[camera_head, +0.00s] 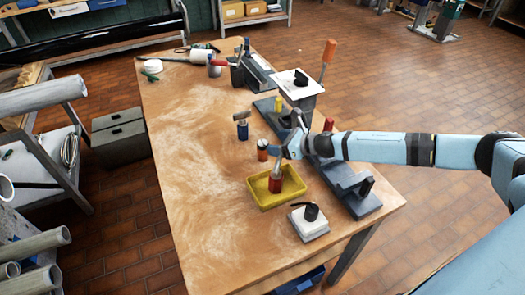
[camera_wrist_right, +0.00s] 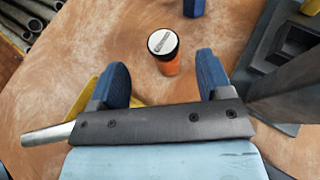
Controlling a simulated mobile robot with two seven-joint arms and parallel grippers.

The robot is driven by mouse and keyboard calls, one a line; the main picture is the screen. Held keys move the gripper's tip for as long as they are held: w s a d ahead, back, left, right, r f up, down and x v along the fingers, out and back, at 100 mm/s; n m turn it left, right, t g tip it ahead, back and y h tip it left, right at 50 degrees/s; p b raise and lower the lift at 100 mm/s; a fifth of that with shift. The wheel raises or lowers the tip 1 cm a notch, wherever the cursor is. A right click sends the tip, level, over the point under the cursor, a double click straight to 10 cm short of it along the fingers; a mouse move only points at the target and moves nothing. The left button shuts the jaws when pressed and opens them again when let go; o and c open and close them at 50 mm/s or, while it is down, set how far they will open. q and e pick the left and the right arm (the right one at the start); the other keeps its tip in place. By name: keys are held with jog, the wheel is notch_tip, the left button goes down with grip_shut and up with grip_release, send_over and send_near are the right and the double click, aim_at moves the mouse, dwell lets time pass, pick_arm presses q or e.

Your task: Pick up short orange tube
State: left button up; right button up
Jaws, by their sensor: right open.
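The short orange tube (camera_head: 262,150) stands upright on the wooden table, just behind the yellow tray. In the right wrist view the orange tube (camera_wrist_right: 165,62) shows a pale round top with a dark rim. My right gripper (camera_head: 284,152) is beside the tube, to its right in the head view. In the wrist view its blue fingers (camera_wrist_right: 163,78) are spread wide and empty, and the tube stands just beyond the gap between their tips. My left gripper is in neither view.
The yellow tray (camera_head: 262,200) holds a red-bodied item (camera_head: 275,184). A blue-based item (camera_head: 242,128) stands behind the tube. A dark grey fixture (camera_head: 362,205) lies right, under my right arm. A white block (camera_head: 309,230) with a black top stands in front. The table's left side is clear.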

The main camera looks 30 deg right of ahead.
aim_at(265, 144)
jog(key=x, duration=0.3)
jog(key=p+x, duration=0.1)
jog(key=x, duration=0.2)
jog(key=shift+w+f, duration=0.15)
jog(key=shift+f, duration=0.35)
jog(key=c, duration=1.1)
